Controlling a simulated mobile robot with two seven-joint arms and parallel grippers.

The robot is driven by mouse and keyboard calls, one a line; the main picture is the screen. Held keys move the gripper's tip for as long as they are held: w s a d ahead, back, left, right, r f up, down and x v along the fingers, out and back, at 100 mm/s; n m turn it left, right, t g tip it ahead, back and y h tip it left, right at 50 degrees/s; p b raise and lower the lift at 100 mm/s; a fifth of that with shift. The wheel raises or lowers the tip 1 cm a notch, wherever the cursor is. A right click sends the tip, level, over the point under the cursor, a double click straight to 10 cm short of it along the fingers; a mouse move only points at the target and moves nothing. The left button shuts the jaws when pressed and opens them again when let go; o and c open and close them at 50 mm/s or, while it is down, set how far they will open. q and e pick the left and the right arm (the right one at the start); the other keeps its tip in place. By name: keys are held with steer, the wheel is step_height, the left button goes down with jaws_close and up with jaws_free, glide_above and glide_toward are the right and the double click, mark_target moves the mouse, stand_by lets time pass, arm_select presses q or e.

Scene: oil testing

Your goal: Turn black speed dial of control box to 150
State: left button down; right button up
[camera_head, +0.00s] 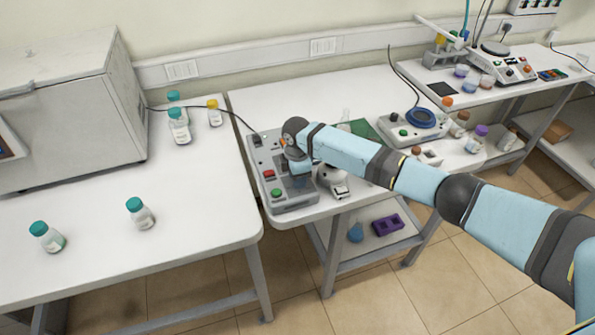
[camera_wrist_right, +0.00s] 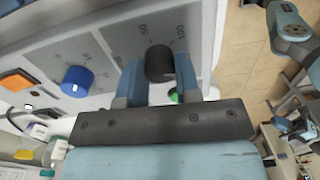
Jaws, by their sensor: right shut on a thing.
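The grey control box (camera_head: 262,154) stands at the left end of the middle table in the head view, partly covered by my right arm. My right gripper (camera_head: 298,168) is over it. In the right wrist view, the black speed dial (camera_wrist_right: 160,62) sits between the two blue fingers, and my right gripper is shut on it. The printed marks 50 and 100 show beside the dial; the pointer setting cannot be made out. A blue dial (camera_wrist_right: 77,80) is on the same panel, left of the fingers and apart from them. My left gripper is out of view.
A red button (camera_head: 269,174) and a green button (camera_head: 276,193) are on the box. A hotplate (camera_head: 412,130) stands to the right.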

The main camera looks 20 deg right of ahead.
steer(key=shift+m+p, duration=0.35)
steer(key=shift+m, duration=0.15)
steer(key=o, duration=0.9)
steer(key=r, duration=0.4)
steer(key=r+b, duration=0.1)
steer(key=r, duration=0.4)
steer(key=r+b, duration=0.1)
steer(key=r, duration=0.4)
steer(key=shift+w+d, duration=0.1)
steer(key=shift+w, duration=0.15)
